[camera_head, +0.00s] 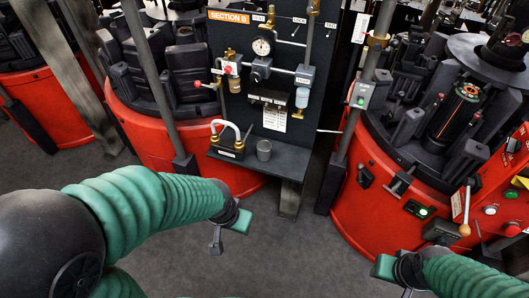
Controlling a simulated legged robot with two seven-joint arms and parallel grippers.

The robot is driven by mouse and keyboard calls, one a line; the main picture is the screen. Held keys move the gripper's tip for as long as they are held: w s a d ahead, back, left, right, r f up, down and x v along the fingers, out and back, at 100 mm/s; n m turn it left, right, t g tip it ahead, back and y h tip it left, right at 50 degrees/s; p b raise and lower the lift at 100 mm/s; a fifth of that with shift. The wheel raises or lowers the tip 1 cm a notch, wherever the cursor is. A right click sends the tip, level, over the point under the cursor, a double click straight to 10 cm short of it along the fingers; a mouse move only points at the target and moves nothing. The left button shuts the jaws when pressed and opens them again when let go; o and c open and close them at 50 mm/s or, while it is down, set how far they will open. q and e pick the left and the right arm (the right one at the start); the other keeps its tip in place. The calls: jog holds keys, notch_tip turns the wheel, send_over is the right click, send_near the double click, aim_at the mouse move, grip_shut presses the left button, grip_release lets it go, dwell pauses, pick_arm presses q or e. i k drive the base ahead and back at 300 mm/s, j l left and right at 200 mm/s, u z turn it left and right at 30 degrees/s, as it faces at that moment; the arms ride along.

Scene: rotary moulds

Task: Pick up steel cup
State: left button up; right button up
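The steel cup (264,150) is a small grey cup standing upright on a dark shelf (260,167) at the foot of the black panel. It stands right of the black block with the pale curved pipe. My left gripper (228,232) hangs over the floor, nearer to me than the cup and below it in the picture, well apart from it. My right gripper (395,280) is low at the right, partly cut off by the bottom edge and far from the cup. Nothing shows held in either; their finger gaps are too small to read.
The black block with the curved pipe (227,146) stands on the shelf close left of the cup. The panel (280,115) with gauge and valves rises behind. Red rotary machines (368,205) stand on both sides. The grey floor (300,250) in front is clear.

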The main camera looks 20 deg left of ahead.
aim_at(263, 148)
jog(key=i+j, duration=0.2)
jog(key=j, duration=0.15)
jog(key=i+j, duration=0.2)
jog(key=j, duration=0.15)
jog(key=i+j, duration=0.15)
jog(key=j, duration=0.2)
jog(key=i+j, duration=0.2)
jog(key=j, duration=0.15)
jog(key=i+j, duration=0.2)
jog(key=j, duration=0.15)
jog(key=i+j, duration=0.2)
jog(key=j+z, duration=0.05)
jog(key=j, duration=0.05)
